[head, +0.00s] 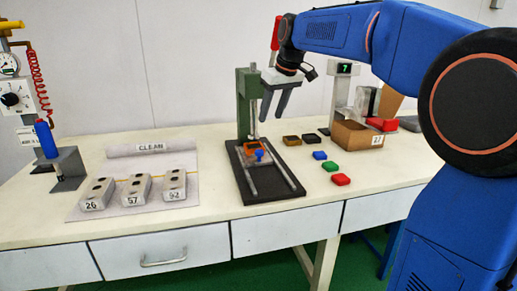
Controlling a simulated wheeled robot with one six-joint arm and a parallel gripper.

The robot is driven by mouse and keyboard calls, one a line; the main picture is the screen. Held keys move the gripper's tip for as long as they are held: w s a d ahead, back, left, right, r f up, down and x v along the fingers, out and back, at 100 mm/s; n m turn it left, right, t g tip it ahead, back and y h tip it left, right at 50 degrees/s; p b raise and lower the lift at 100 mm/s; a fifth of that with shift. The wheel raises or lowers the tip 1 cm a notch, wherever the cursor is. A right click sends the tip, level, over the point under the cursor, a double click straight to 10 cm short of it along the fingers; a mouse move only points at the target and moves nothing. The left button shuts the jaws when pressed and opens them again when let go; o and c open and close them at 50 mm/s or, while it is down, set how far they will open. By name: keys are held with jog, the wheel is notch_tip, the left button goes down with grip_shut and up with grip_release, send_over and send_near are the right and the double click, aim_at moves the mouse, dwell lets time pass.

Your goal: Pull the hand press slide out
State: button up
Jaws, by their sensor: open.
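The hand press has a green column (245,105) and a black base (275,194) with two pale rails running toward the front. Its slide, an orange-brown block (251,144), sits at the rear of the rails, close under the press head. A small blue knob (260,156) shows at the front of the slide. My gripper (273,118) is open with its grey fingers pointing down. In the picture it is above and slightly right of the slide, apart from it, and it overlaps the press's upper part. The gap between the fingers shows no held object.
Numbered grey moulds (134,191) sit on a mat at left. The table front (215,225) is clear.

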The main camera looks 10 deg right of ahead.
aim_at(260, 151)
jog(key=x, duration=1.6)
jog(key=shift+f, duration=0.1)
jog(key=shift+s, duration=0.1)
grip_shut()
